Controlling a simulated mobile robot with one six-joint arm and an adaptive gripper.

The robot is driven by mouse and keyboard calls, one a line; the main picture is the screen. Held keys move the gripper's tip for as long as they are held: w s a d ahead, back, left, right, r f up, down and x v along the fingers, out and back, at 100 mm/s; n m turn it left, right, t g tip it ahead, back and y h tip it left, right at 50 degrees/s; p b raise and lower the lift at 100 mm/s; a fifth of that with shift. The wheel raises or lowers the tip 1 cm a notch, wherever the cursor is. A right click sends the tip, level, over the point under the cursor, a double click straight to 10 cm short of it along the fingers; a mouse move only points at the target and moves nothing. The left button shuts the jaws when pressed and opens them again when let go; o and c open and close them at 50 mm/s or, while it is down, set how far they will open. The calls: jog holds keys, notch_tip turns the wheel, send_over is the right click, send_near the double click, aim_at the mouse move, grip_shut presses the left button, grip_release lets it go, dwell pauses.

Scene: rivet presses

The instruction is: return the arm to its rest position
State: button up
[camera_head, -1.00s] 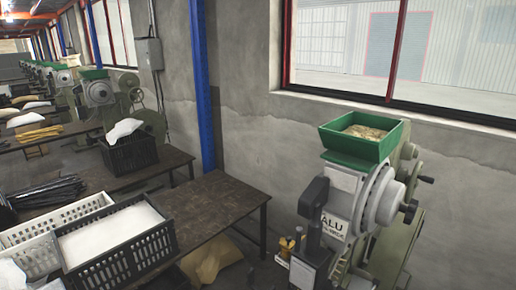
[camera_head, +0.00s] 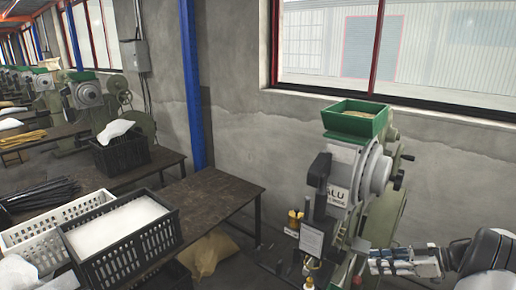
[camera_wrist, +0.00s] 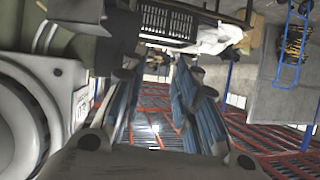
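My gripper (camera_head: 374,262) shows at the lower right of the head view, pointing left, beside the lower part of the rivet press marked ALU (camera_head: 340,196). My pale arm comes in from the right edge behind it. In the wrist view my gripper (camera_wrist: 156,78) has its two blue-padded fingers apart with nothing between them. The press has a green hopper (camera_head: 355,120) on top and a round wheel on its right side. A large pale round machine part (camera_wrist: 22,120) fills the left of the wrist view, close to the left finger.
A dark table (camera_head: 215,203) stands left of the press. A black crate (camera_head: 122,250) and a white crate (camera_head: 40,240) stand at the lower left. A blue post (camera_head: 192,90) and a grey wall (camera_head: 240,140) are behind. More presses line the far left.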

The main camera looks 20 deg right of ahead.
jog(key=w+a+r+t+h+b, duration=0.2)
jog(key=w+r+h, duration=0.1)
jog(key=w+r, duration=0.4)
jog(key=w+a+r+t+h+b, duration=0.25)
jog(key=w+r, duration=0.25)
jog(key=w, duration=0.4)
jog(key=w+a+r+m+h+b, duration=0.1)
jog(key=a+r+m+h+b, duration=0.3)
jog(key=a+r+h, duration=0.3)
jog(key=s+a+f+m+g+y+b, duration=0.1)
jog(key=s+a+f+g+b, duration=0.2)
jog(key=s+a+f, duration=0.4)
jog(key=s+a+f+m+g+y+b, duration=0.1)
jog(key=s+a+f+g+b, duration=0.2)
jog(key=s+a+f, duration=0.4)
jog(key=s+a+f+m+g+y+b, duration=0.1)
jog(key=s+a+f+g+y+b, duration=0.1)
jog(key=s+a+f, duration=0.6)
jog(key=s+a, duration=0.4)
jog(key=s, duration=0.2)
jog(key=s+a+g+b, duration=0.1)
jog(key=s+a, duration=0.2)
jog(key=s, duration=0.4)
jog(key=shift+a, duration=0.4)
